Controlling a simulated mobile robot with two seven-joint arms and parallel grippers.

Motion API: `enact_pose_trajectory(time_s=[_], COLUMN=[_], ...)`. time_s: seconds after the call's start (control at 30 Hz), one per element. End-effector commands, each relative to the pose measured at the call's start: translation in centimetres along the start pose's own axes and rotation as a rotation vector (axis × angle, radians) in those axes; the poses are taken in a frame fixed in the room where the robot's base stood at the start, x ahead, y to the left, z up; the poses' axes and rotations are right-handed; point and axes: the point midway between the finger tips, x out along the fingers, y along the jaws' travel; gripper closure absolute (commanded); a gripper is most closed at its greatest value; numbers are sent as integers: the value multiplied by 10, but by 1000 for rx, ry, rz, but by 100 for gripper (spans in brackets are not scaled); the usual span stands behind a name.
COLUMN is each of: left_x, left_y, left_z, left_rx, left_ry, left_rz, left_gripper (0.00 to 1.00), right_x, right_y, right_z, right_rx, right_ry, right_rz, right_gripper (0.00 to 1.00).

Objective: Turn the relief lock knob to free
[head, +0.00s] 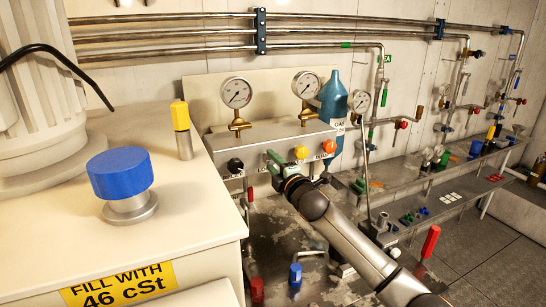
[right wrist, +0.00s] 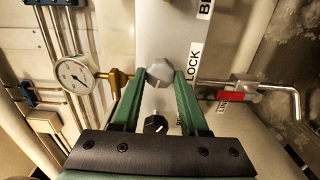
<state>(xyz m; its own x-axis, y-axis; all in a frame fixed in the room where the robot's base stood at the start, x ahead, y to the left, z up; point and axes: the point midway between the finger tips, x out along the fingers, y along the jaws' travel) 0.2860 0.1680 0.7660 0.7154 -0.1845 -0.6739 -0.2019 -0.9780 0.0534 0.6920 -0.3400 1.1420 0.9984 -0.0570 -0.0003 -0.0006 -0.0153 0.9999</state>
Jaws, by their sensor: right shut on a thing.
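The grey faceted knob (right wrist: 160,72) sits on the pale panel beside a label reading LOCK (right wrist: 194,62) in the right wrist view. My right gripper (right wrist: 162,84) is shut on this knob, one green finger on each side of it. In the head view my right gripper (head: 276,161) reaches the front of the grey valve box (head: 262,146) from the lower right and hides the knob. The knob's pointer and its exact setting cannot be made out. My left gripper is not in view.
On the box are a black knob (head: 235,166), a yellow knob (head: 301,152) and an orange knob (head: 329,146), close to my gripper. Pressure gauges (head: 236,93) stand above. A counter with a blue-capped fitting (head: 120,172) is at the left. Pipes (head: 190,38) run along the wall.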

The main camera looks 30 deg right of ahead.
Motion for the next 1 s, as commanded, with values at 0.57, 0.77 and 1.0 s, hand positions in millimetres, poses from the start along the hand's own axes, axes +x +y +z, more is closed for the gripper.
enact_pose_trajectory(time_s=[0.57, 0.77, 1.0], left_x=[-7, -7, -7], left_y=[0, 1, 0], left_z=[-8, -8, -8], left_rx=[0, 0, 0], left_ry=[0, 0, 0], left_rz=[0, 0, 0], left_gripper=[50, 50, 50], right_x=[0, 0, 0], right_y=[-1, -1, -1], right_z=[0, 0, 0], right_rx=[-278, -295, -296], right_ry=[0, 0, 0], right_rz=[-1, -1, 0], right_gripper=[100, 100, 100])
